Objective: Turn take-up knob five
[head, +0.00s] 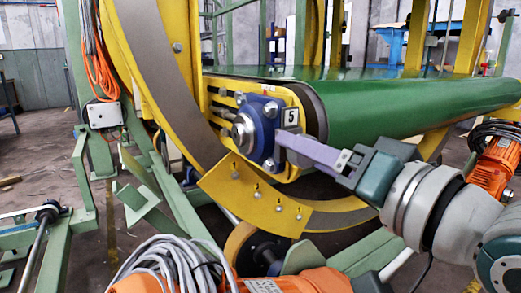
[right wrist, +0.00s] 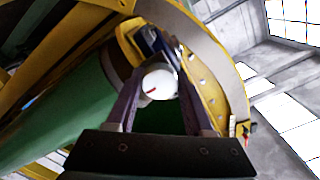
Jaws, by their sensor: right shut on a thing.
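The number plate reading 5 (head: 291,117) sits at the right of the blue bearing block (head: 262,128) on the yellow frame, at the roller end. My right gripper (head: 284,146) reaches in from the right, its fingers just below the plate. In the right wrist view a round white knob face with a red mark (right wrist: 160,86) sits between the two fingers, and the gripper is shut on it. My left gripper is not in view.
The green belt (head: 420,105) wraps the roller just above my right gripper. A yellow bracket (head: 255,197) with bolts lies below it. The large yellow ring (head: 150,60) stands at left. Orange motors (head: 497,160) with coiled cables are at right and bottom.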

